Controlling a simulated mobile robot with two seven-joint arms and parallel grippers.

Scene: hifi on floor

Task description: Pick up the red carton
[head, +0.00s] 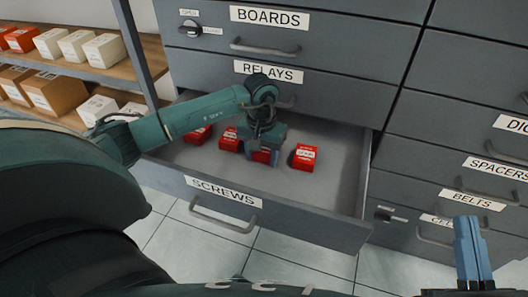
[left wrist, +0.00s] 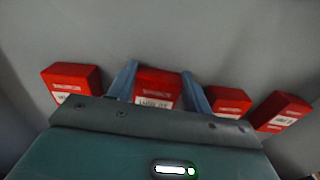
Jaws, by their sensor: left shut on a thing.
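An open drawer labelled SCREWS (head: 345,235) holds several small red cartons with white labels. My left gripper (head: 262,160) reaches down into the drawer and is shut on one red carton (head: 262,156). In the left wrist view this held red carton (left wrist: 157,86) sits between the two blue fingers of my left gripper (left wrist: 158,90). Another red carton (head: 304,158) stands to its right, and two more, one red carton (head: 229,140) and one red carton (head: 198,135), stand to its left. My right gripper (head: 472,250) shows its blue fingers at the lower right; its opening is unclear.
The closed RELAYS drawer (head: 330,98) and BOARDS drawer (head: 350,50) are above the open one. Closed drawers labelled SPACERS (head: 498,168) and BELTS (head: 480,197) are at right. A shelf (head: 125,72) with boxes stands at left.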

